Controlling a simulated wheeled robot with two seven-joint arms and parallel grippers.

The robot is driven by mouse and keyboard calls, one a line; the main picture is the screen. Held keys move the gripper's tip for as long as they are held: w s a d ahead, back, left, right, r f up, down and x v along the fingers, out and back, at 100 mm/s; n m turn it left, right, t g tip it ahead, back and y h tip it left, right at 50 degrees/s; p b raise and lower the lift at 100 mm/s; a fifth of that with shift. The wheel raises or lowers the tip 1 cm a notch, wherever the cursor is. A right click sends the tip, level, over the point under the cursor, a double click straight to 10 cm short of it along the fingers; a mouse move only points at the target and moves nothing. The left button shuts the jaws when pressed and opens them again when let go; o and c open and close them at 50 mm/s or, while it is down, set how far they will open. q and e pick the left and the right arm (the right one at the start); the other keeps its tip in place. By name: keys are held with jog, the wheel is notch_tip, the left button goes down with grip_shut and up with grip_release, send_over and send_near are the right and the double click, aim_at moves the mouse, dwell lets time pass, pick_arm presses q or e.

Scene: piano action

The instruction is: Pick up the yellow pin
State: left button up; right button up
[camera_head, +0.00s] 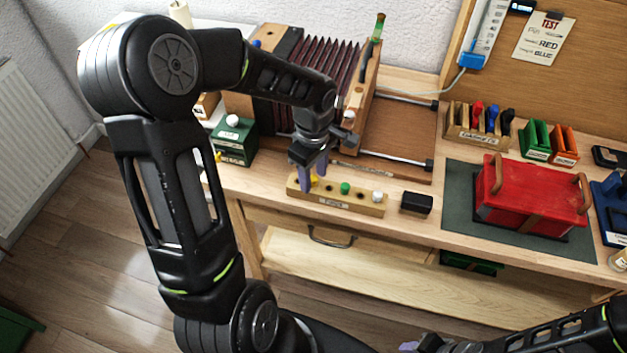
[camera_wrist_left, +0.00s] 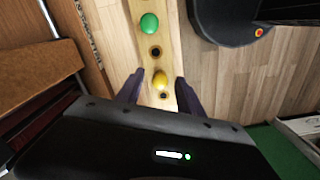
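The yellow pin (camera_wrist_left: 160,80) stands in a hole of a light wooden block, and its round head shows between my left gripper's fingers in the left wrist view. My left gripper (camera_wrist_left: 157,95) is open, with one finger on either side of the pin and a gap to each. In the head view, my left gripper (camera_head: 308,180) points down over the left end of the wooden block (camera_head: 330,203), and the yellow pin (camera_head: 314,181) is partly hidden by its fingers. My right gripper (camera_head: 420,346) is at the bottom edge, only partly in view.
The block also holds a green pin (camera_head: 345,188) and a white pin (camera_head: 377,196). A small black box (camera_head: 416,203) stands right of it. A green box (camera_head: 235,140) is to the left, the dark bellows (camera_head: 325,65) behind. A red case (camera_head: 530,190) stands on the right.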

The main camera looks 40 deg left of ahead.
aim_at(314, 178)
pick_arm(q)
grip_shut()
jog(key=shift+r, duration=0.1)
dwell(0.5)
notch_tip(314, 178, up, 10)
jog(key=b, duration=0.1)
dwell(0.4)
dwell(0.5)
